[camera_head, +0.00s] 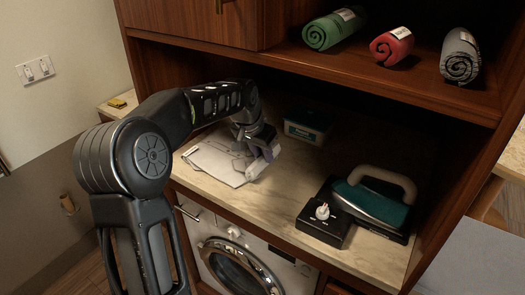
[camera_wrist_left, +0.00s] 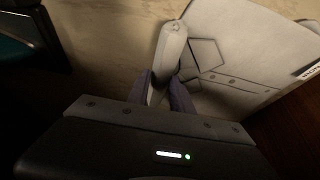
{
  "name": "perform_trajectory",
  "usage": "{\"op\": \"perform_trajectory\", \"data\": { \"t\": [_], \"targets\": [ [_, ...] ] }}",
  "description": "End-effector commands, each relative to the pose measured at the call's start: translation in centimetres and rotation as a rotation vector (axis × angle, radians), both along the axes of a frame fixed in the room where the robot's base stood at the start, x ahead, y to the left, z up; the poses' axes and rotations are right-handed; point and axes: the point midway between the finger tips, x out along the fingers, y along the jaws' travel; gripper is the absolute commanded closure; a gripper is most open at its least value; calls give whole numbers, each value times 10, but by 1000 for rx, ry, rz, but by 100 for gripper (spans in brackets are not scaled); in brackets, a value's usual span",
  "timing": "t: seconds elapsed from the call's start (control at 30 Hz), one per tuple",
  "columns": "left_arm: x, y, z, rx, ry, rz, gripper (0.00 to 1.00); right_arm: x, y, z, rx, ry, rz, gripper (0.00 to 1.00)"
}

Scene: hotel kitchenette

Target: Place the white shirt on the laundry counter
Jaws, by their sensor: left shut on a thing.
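The folded white shirt (camera_head: 213,159) is at the left part of the beige laundry counter (camera_head: 275,205), near its front edge. It looks flat against the counter top; I cannot tell whether all of it touches. My left gripper (camera_head: 262,148) reaches in from the left and is shut on the shirt's right end. In the left wrist view, the purple-grey fingers (camera_wrist_left: 166,90) pinch the pale rounded end of the shirt (camera_wrist_left: 235,60), which shows drawn lines and a label. The fingers cover part of that end. My right gripper is not in view.
A lidded box (camera_head: 308,126) stands behind the gripper. An iron (camera_head: 378,198) and a black box with a white knob (camera_head: 323,225) sit on the counter's right. Rolled towels (camera_head: 335,29) lie on the shelf above. A washing machine (camera_head: 240,262) is below.

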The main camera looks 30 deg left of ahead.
Motion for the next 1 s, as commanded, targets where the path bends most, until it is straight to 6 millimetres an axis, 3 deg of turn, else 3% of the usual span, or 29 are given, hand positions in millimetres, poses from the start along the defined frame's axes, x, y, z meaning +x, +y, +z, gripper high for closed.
{"op": "perform_trajectory", "data": {
  "t": [0.33,0.37,0.6,1.0],
  "targets": [
    [0,0,-4,0,-2,-1,100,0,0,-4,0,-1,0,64],
    [0,0,-3,0,0,0,71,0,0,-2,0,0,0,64],
    [0,0,-3,-1,0,0,51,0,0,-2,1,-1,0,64],
    [-1,0,3,0,-2,0,51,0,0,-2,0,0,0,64]
  ]
}}
